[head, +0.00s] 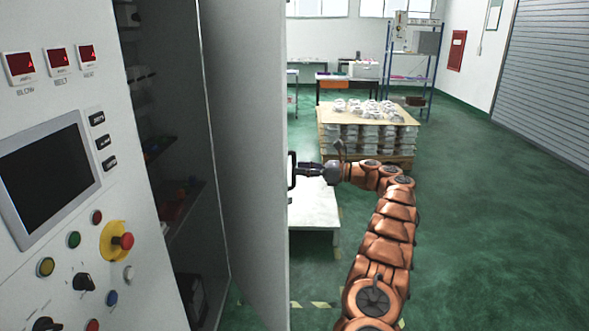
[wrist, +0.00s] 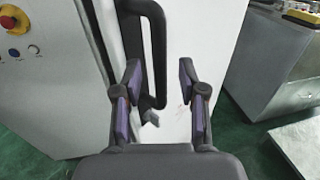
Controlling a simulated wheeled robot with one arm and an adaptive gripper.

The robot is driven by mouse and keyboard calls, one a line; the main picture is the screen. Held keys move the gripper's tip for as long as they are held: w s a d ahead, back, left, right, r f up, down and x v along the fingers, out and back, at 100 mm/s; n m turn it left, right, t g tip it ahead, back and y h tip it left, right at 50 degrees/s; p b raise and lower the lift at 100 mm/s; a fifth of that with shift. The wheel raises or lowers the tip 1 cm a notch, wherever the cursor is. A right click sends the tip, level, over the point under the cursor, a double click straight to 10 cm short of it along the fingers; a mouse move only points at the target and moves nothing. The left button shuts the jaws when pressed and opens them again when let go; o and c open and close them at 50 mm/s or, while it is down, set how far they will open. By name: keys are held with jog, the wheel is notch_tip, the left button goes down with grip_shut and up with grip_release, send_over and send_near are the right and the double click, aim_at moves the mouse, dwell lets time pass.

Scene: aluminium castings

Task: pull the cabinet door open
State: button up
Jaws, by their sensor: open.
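The cabinet door (head: 252,140) is grey-white and stands ajar in the head view, with a dark gap between it and the cabinet's control-panel front (head: 60,150). Its black bar handle (head: 291,170) is on the outer face near the free edge. In the wrist view the handle (wrist: 157,50) runs upright down the white door (wrist: 205,35). My gripper (head: 305,170) is at the handle; in the wrist view the gripper (wrist: 160,82) is open, with the handle's lower end between its fingers, closer to the left one. I cannot tell whether a finger touches it.
Shelves with small parts (head: 170,190) show inside the cabinet. A low white table (head: 315,205) stands behind my gripper. Farther back is a pallet stacked with castings (head: 368,130). The green floor (head: 480,200) to the right is clear.

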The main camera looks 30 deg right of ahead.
jog(key=v, duration=0.8)
jog(key=shift+s+d, duration=0.25)
